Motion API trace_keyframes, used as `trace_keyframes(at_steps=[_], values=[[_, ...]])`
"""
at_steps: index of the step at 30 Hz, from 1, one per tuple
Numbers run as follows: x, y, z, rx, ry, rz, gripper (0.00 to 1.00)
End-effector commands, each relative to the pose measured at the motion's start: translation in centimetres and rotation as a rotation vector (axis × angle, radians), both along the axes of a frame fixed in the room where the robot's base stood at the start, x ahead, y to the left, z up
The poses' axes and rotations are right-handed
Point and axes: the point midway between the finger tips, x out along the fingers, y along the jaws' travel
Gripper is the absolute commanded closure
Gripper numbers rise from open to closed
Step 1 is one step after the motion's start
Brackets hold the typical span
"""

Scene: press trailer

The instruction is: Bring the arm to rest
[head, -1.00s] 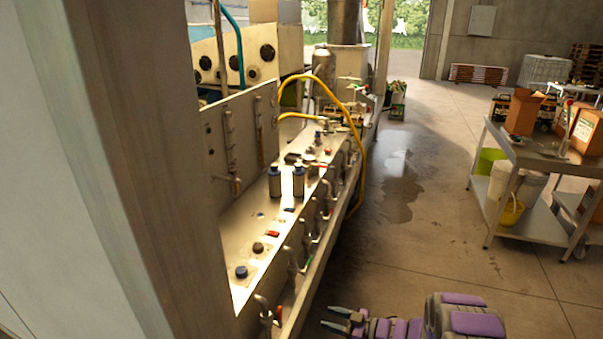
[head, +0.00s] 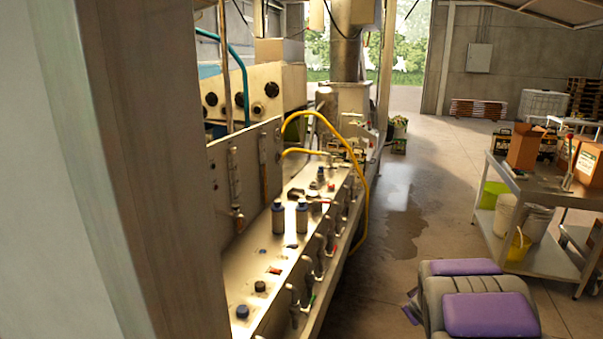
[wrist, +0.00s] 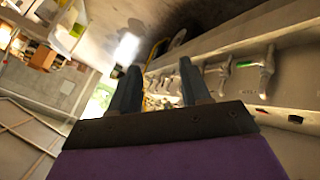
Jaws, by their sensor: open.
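My arm, with purple pads, shows at the bottom of the head view, right of the trailer panel; its gripper is hidden there. In the wrist view my gripper (wrist: 158,88) shows two dark fingers standing apart with nothing between them. The panel's row of taps and pipes (wrist: 228,75) lies to the right of the fingers in that view, and I see no contact. The long metal trailer panel (head: 262,262) runs away from me in the head view.
Two dark bottles (head: 278,217) and several knobs sit on the panel. A yellow hose (head: 366,190) arches over its far end. A steel table (head: 520,185) with boxes stands at the right. A grey post (head: 120,170) blocks the left. The concrete floor (head: 395,225) between is clear.

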Motion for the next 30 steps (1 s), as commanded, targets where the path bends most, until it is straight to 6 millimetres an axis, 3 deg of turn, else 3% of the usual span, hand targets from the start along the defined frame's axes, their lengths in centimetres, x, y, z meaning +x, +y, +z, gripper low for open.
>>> trace_keyframes(at_steps=[1,4,11,17,24,30], values=[[-1.5,-0.1,1.6,-0.006,0.013,-0.048,0.53],[-4.9,-0.1,3.4,-0.002,0.060,-0.143,0.53],[-14.3,1.8,5.9,0.055,0.202,-0.332,0.53],[-23.3,5.4,6.8,0.145,0.356,-0.441,0.53],[-34.7,11.5,7.1,0.272,0.583,-0.494,0.53],[-42.2,15.8,7.3,0.354,0.747,-0.481,0.53]])
